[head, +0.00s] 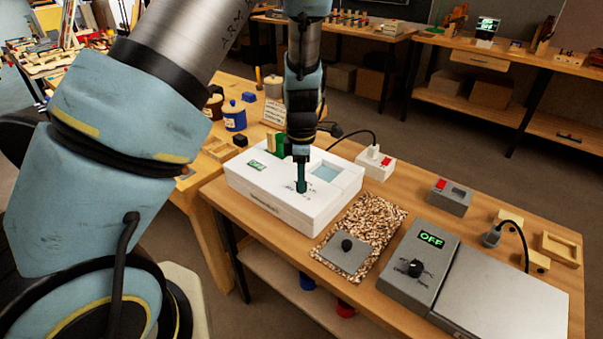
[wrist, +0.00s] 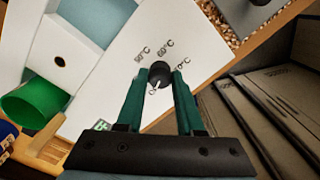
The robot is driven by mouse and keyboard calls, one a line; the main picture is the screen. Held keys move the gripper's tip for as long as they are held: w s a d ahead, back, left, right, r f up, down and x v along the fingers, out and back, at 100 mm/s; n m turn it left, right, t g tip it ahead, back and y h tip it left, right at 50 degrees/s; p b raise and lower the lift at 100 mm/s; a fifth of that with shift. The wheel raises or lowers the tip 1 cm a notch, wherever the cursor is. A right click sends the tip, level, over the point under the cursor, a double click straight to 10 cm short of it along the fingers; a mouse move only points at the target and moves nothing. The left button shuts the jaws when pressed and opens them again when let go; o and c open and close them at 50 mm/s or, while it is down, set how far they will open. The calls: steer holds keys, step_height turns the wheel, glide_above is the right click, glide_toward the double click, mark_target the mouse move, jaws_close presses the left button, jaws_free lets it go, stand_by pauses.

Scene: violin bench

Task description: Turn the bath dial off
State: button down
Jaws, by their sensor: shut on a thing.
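The white water bath (head: 262,203) stands on the bench, with a small green display (head: 257,165) on its top that seems to read OFF. Its black dial (wrist: 158,72) shows in the wrist view, with 50, 60 and 70°C marks around its far side. A pale pointer line on the dial points towards my gripper, near a partly hidden mark. My gripper (wrist: 158,77) points down with its green fingers shut on the dial, one on each side. In the head view my gripper (head: 301,187) hides the dial.
A green object (wrist: 35,103) stands by the bath.

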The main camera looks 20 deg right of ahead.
steer(key=shift+n+p, duration=0.3)
steer(key=shift+n, duration=0.3)
steer(key=c, duration=0.5)
jaws_free()
steer(key=shift+c, duration=0.2)
step_height(320, 180, up, 11)
steer(key=b, duration=0.1)
steer(key=shift+b, duration=0.4)
steer(key=shift+a+f, duration=0.1)
